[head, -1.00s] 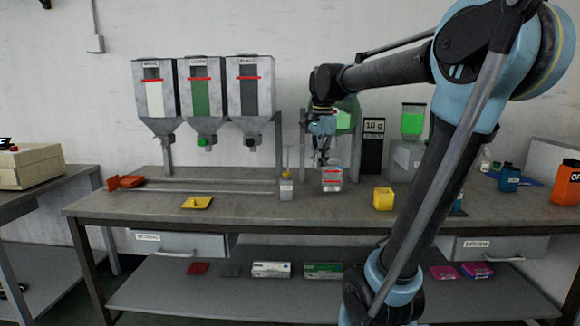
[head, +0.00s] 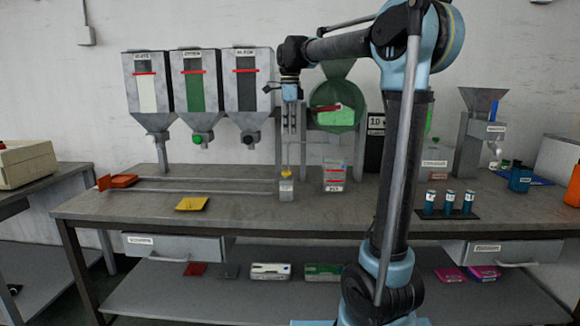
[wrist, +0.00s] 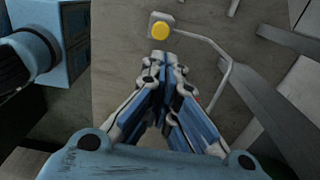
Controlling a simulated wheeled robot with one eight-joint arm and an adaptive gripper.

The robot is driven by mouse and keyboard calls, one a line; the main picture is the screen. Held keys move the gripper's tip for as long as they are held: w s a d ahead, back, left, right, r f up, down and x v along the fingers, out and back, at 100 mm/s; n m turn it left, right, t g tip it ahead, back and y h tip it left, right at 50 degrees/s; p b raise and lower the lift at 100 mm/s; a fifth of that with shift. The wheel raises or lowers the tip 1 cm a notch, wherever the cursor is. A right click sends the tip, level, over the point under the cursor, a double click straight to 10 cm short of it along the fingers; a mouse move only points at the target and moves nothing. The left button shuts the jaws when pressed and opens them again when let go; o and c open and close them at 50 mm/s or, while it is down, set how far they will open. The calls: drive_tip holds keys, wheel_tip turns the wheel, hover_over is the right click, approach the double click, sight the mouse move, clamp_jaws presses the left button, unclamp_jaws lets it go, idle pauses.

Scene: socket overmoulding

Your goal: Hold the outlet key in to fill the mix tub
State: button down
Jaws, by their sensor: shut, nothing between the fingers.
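A round yellow button (wrist: 159,30) sits on top of a small grey box (head: 286,190) on the bench; I cannot confirm that it is the outlet key. It also shows in the head view (head: 287,173). My gripper (head: 290,140) points down above the button, apart from it. In the wrist view its fingertips (wrist: 168,58) are together and empty, just short of the button in the picture. A clear tub with red marks (head: 334,178) stands right of the box. I cannot tell if it is the mix tub.
Three hoppers (head: 199,95) stand at the back left. A green drum (head: 337,107) stands behind the clear tub. A yellow tray (head: 192,204) lies at the front left. Blue bottles (head: 449,202) stand right of my arm. A thin bent rod (wrist: 220,55) runs from the grey box.

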sight(290, 172)
drive_tip(key=shift+f, duration=0.1)
wheel_tip(290, 172, down, 14)
drive_tip(key=shift+r, duration=0.1)
idle(0.5)
